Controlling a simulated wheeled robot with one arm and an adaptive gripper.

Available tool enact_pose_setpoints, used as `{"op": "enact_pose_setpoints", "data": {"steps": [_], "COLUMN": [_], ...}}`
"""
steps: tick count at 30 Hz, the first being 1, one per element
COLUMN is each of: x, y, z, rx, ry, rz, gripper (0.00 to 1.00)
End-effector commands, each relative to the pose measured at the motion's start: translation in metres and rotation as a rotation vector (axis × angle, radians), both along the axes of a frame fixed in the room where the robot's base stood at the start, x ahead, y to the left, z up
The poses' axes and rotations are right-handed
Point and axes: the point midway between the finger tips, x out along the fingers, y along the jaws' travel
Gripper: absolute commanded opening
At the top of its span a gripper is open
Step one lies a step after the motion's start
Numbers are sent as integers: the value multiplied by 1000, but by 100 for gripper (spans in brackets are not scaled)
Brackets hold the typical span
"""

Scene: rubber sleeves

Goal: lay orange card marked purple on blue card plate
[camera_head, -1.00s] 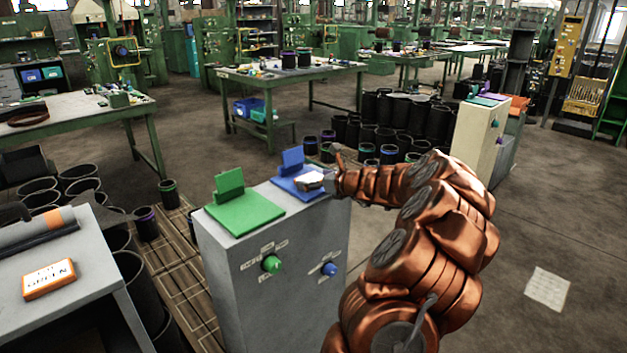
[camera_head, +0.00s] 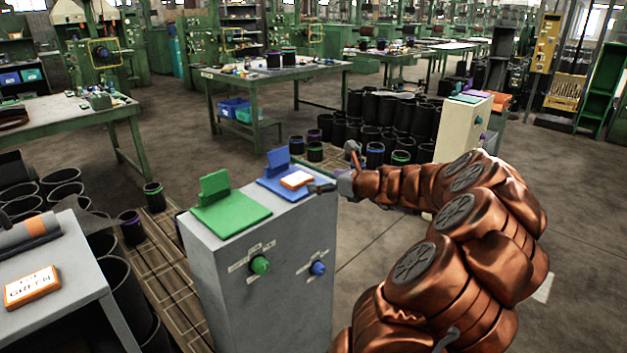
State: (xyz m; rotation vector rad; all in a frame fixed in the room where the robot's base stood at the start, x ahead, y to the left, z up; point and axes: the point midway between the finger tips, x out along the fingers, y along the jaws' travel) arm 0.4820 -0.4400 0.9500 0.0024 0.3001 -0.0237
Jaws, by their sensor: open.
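Another orange card, marked GREEN (camera_head: 32,287), lies on the grey table at the lower left.
A green card plate (camera_head: 229,213) sits left of the blue one on the grey cabinet (camera_head: 235,285), which has a green and a blue knob in front. Black sleeves stand on the floor behind and at left. Open floor lies to the right.

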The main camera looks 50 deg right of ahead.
Motion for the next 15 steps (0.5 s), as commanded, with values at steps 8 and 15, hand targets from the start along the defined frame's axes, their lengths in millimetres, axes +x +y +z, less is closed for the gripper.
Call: {"op": "enact_pose_setpoints", "data": {"steps": [8,15], "x": [-18,-18], "y": [1,3], "z": [5,6], "rx": [1,0], "ry": [0,1], "rz": [1,5], "gripper": [100,100]}}
